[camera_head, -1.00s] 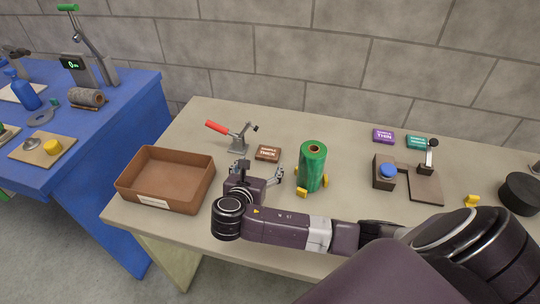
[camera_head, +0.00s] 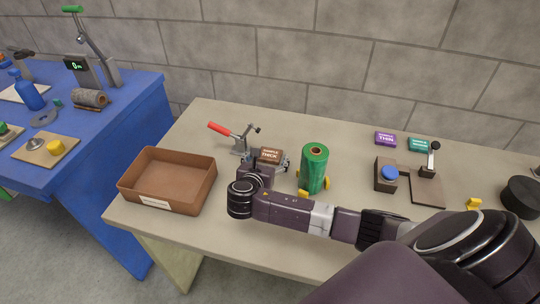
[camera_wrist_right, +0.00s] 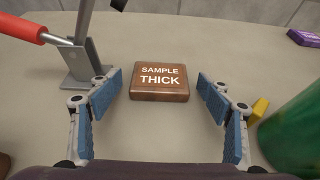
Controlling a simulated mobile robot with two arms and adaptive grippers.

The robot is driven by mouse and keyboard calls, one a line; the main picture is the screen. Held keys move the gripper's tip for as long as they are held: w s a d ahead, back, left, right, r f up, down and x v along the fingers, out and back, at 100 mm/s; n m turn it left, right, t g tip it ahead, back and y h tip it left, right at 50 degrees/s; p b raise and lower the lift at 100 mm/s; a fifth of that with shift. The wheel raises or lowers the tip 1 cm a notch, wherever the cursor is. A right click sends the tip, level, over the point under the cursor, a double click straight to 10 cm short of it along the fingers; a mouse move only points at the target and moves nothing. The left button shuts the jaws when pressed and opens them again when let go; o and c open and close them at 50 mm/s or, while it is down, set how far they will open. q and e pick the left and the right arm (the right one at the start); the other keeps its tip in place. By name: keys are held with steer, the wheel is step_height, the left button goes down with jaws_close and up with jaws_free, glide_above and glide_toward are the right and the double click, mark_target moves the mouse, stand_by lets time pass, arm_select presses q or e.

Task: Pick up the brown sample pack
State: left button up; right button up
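The brown sample pack (camera_head: 270,155), a small flat block, lies on the beige table; in the right wrist view its label reads "SAMPLE THICK" (camera_wrist_right: 159,91). My right gripper (camera_head: 269,163) is open. In the right wrist view its two blue-padded fingers (camera_wrist_right: 160,97) stand to the left and right of the pack, with a gap on each side. The pack lies between the fingertips and looks untouched. My left gripper does not show in either view.
A toggle clamp with a red handle (camera_head: 222,130) stands close left of the pack. A green roll (camera_head: 314,168) in yellow supports stands close right. A brown tray (camera_head: 134,180) is at the table's left end. Purple (camera_head: 386,138) and teal (camera_head: 420,144) packs lie farther right.

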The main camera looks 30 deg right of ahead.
steer(key=c, duration=1)
steer(key=shift+r, duration=0.1)
